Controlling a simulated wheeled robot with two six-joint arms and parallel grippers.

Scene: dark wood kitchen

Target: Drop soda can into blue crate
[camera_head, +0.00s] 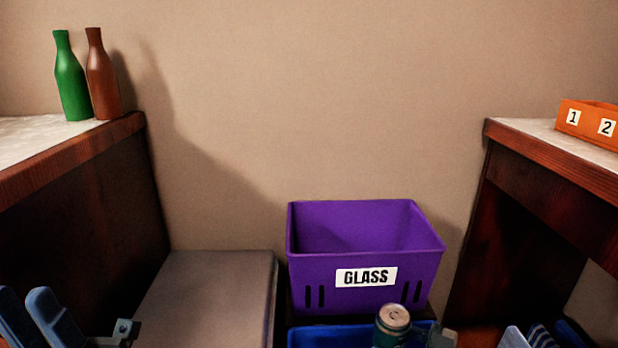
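The soda can (391,326) is dark green with a silver top. It is upright at the bottom edge of the head view, and its lower part is cut off. It shows in front of the back rim of the blue crate (325,337), apparently held above the crate's opening. My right gripper (415,334) comes in from the right and its grey fingers appear shut on the can, though only a small part shows. Most of the blue crate is below the picture. My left arm shows at the lower left, but its gripper's fingertips are out of view.
A purple crate (365,277) labelled GLASS stands just behind the blue crate. A grey flat-topped box (210,290) is to its left. Wooden counters flank both sides, with green (71,82) and brown (102,80) bottles on the left and an orange numbered box (590,121) on the right.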

